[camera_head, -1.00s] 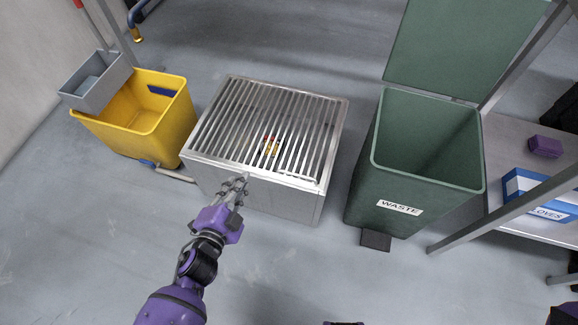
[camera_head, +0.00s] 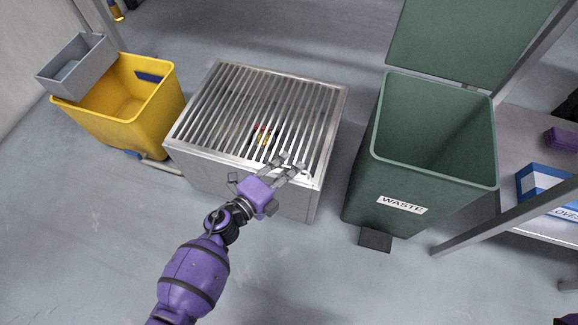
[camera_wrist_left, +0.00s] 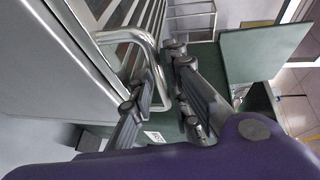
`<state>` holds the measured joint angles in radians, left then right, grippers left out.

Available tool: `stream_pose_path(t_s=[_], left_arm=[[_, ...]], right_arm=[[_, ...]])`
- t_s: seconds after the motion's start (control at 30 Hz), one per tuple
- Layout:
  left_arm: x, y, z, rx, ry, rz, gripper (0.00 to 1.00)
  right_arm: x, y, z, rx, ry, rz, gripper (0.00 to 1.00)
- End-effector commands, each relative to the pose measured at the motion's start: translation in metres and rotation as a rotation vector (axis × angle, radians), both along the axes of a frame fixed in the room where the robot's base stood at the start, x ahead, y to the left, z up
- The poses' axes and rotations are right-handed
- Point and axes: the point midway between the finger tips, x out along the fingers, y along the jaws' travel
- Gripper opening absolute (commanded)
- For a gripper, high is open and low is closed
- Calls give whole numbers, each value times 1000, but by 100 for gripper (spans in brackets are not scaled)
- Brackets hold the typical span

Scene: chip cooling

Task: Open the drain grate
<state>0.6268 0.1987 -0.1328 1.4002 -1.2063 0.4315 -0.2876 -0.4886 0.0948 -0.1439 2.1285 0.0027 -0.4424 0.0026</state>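The drain grate (camera_head: 290,100) lies flat and closed over a metal box (camera_head: 215,170), its parallel bars spanning the top. A small red and yellow item (camera_head: 262,136) shows through the bars. My left gripper (camera_head: 290,166) is at the front edge of the grate, right of its middle. In the left wrist view the left gripper (camera_wrist_left: 162,62) has its two fingers apart. A curved metal handle bar (camera_wrist_left: 128,36) reaches down between the fingers there, with no clear grip on it. The grate bars (camera_wrist_left: 112,14) show behind it.
A green waste bin (camera_head: 360,190) with its lid raised stands close on the right. A yellow bucket (camera_head: 165,110) with a grey tray stands on the left. A shelf with a blue and white box (camera_head: 540,185) is at the far right. Floor in front is clear.

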Motion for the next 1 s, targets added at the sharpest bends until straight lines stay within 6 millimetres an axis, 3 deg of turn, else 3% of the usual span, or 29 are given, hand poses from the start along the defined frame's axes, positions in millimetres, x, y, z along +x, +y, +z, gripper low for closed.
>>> stream_pose_path(t_s=[0.3,0.47,0.83,1.0], left_arm=[[3,-3,-1,-1,1,0,16],[3,-3,-1,-1,1,0,0],[3,-2,0,2,1,0,0],[3,1,8,6,9,-4,0]], right_arm=[[0,0,-1,-1,1,1,40],[0,0,-1,0,1,1,40],[0,0,0,0,0,1,40],[2,0,11,0,-9,1,40]])
